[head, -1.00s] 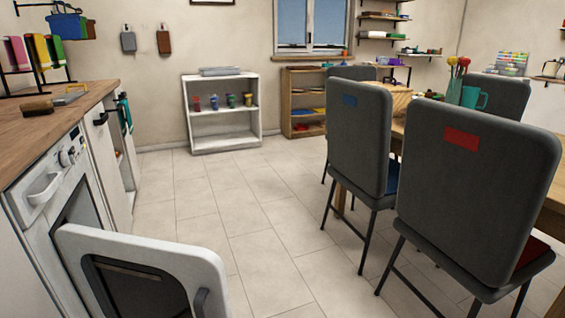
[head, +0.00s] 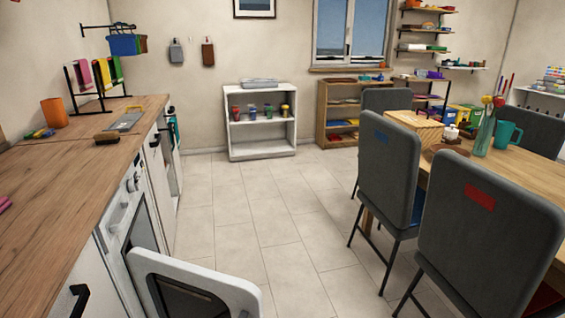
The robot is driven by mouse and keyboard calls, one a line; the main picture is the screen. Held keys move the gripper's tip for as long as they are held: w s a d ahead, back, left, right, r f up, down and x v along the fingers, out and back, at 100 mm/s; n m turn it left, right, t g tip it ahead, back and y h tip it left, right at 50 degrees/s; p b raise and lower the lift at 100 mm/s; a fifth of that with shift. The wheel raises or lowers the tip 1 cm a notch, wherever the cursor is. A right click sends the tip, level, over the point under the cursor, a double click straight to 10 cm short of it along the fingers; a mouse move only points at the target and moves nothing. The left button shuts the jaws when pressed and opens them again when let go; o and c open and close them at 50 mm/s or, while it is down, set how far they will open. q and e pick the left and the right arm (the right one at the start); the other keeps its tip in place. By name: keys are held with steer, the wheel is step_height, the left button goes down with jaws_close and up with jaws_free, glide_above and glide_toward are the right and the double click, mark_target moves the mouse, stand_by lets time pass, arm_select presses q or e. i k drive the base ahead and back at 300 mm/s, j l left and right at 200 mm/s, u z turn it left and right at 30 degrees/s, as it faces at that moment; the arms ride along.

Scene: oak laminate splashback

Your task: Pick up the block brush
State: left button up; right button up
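What looks like the block brush (head: 106,136) lies on the wooden countertop (head: 60,190) at the left. It is a small brown block with a darker underside, beside a grey flat tool with a yellowish handle (head: 124,120). Nothing is holding it. Neither of my grippers shows in the head view.
The white oven door (head: 195,275) hangs open below the counter and juts into the floor space. An orange cup (head: 54,112) and a book rack (head: 92,80) stand farther along the counter. Chairs (head: 390,175) and a table (head: 520,165) are at the right. The tiled floor between is clear.

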mark_target(101, 138)
steer(key=u, duration=1.25)
